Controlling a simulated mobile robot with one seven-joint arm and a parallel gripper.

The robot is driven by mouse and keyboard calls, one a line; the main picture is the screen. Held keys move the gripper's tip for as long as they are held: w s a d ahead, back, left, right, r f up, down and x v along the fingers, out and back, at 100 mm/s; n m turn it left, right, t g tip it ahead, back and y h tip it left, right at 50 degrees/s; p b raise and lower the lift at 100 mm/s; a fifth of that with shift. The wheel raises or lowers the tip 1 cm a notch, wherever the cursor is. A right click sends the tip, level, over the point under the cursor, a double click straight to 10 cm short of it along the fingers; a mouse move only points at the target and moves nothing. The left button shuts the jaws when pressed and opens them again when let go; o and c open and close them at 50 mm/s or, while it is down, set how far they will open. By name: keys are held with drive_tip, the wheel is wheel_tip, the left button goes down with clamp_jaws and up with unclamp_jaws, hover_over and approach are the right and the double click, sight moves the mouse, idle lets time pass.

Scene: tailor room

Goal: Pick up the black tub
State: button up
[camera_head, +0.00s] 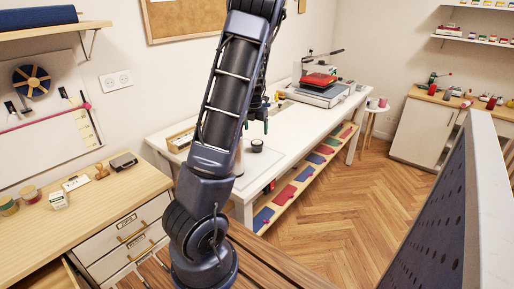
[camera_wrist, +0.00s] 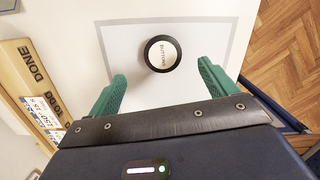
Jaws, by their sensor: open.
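The black tub (camera_wrist: 149,66) is a small round container with a black rim and a white top label reading "BUTTONS". It stands on the white table (camera_head: 300,128), inside a grey outline, and also shows in the head view (camera_head: 257,145). My gripper (camera_wrist: 161,84) is open, with its green fingers spread. In the wrist view the tub lies between and slightly beyond the fingertips, with nothing held. In the head view my gripper (camera_head: 256,124) is partly hidden by my arm, near the tub. I cannot tell the exact height above it.
A wooden tray (camera_wrist: 38,85) marked "DONE" stands left of the tub in the wrist view. A heat press (camera_head: 318,90) stands at the table's far end. A wooden drawer unit (camera_head: 90,215) is at the left. Colored pieces lie on the shelf below the table (camera_head: 303,174).

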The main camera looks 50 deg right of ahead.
sight(257, 143)
drive_tip(key=f, duration=0.4)
drive_tip(key=shift+w+d+f, duration=0.1)
drive_tip(key=shift+d+f, duration=0.1)
drive_tip(key=shift+f, duration=0.2)
drive_tip(key=shift+d+f, duration=0.1)
drive_tip(key=shift+f, duration=2.5)
drive_tip(key=shift+s, duration=0.2)
drive_tip(key=c, duration=1.1)
